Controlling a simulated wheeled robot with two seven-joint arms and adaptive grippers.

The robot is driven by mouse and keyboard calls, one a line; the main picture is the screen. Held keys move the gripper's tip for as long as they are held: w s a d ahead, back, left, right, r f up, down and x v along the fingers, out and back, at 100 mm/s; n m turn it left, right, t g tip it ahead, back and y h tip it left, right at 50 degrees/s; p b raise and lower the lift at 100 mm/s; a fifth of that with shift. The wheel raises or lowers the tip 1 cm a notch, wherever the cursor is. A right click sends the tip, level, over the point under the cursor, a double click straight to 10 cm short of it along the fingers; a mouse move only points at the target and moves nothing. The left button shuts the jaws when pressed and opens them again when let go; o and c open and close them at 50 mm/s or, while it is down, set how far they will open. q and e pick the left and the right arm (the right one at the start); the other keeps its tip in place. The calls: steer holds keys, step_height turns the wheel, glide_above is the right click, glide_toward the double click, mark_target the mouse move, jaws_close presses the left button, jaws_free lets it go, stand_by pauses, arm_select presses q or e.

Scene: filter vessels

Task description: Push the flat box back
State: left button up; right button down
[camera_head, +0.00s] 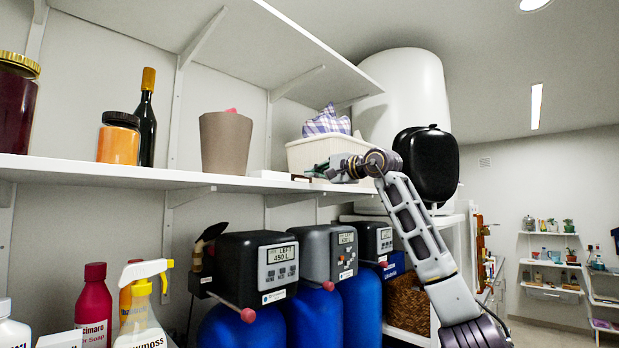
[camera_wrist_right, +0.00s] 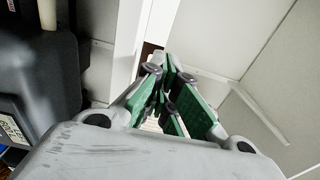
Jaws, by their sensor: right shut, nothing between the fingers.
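A low, flat white box (camera_head: 270,174) lies on the long white shelf (camera_head: 120,172), near its front edge. A small brown patch shows between it and my right gripper; I cannot tell whether it belongs to the box. My right gripper (camera_head: 317,172) is at shelf height, just right of the box, with its fingers shut and empty. I cannot tell whether the fingertips touch the box. In the wrist view the green-padded fingers (camera_wrist_right: 166,85) come together and hide most of what lies beyond them. My left gripper is not in view.
A cream bin (camera_head: 310,152) with checked cloth stands behind my gripper, and a taupe pot (camera_head: 226,143) stands left of the box. Black control heads (camera_head: 258,270) on blue vessels sit below the shelf. A black rounded vessel (camera_head: 428,165) hangs close behind my right arm.

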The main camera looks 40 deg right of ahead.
steer(key=s+b, duration=0.1)
steer(key=s, duration=0.5)
steer(key=shift+s+d, duration=0.25)
steer(key=shift+r, duration=0.1)
